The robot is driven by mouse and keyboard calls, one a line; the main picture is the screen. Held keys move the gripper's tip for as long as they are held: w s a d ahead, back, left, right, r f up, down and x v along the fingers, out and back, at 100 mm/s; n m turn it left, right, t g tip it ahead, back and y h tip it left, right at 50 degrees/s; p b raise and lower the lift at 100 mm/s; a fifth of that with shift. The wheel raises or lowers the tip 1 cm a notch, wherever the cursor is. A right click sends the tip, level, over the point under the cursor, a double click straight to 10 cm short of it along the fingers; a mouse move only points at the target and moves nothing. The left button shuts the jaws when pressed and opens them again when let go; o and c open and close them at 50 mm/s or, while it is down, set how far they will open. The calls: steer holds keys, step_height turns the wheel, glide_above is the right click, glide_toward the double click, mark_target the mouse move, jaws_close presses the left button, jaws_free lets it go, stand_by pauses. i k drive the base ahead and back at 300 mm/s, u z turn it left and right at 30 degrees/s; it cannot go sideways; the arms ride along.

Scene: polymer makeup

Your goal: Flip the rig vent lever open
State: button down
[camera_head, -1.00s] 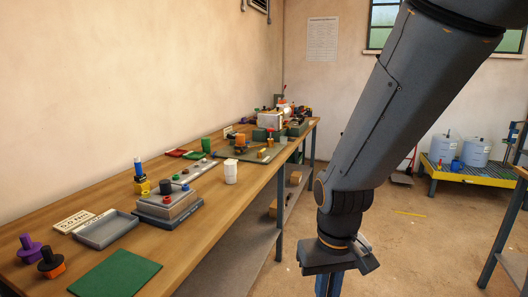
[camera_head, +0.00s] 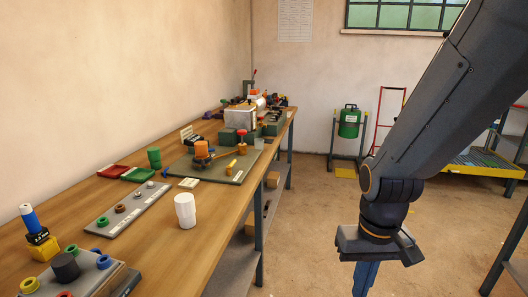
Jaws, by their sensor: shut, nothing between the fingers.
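A grey-green board (camera_head: 184,172) lies on the bench towards its far end. It carries an orange cylinder (camera_head: 201,149), a red-topped post (camera_head: 242,138) and a small yellow piece (camera_head: 231,166). This looks like the rig, but I cannot tell which part is the vent lever, or how it is set. My gripper (camera_head: 365,280) hangs pointing down over the floor, to the right of the bench and well apart from the board. Its blue fingers are together and empty; their tips are near the bottom edge of the picture.
A white cup (camera_head: 185,211) stands near the bench's front edge. A white box (camera_head: 240,115) stands farther back. A green can (camera_head: 349,121) hangs on a floor stand. Floor beside the bench is clear.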

mark_target(229, 172)
steer(key=u, duration=0.1)
steer(key=i, duration=0.85)
steer(key=u, duration=0.1)
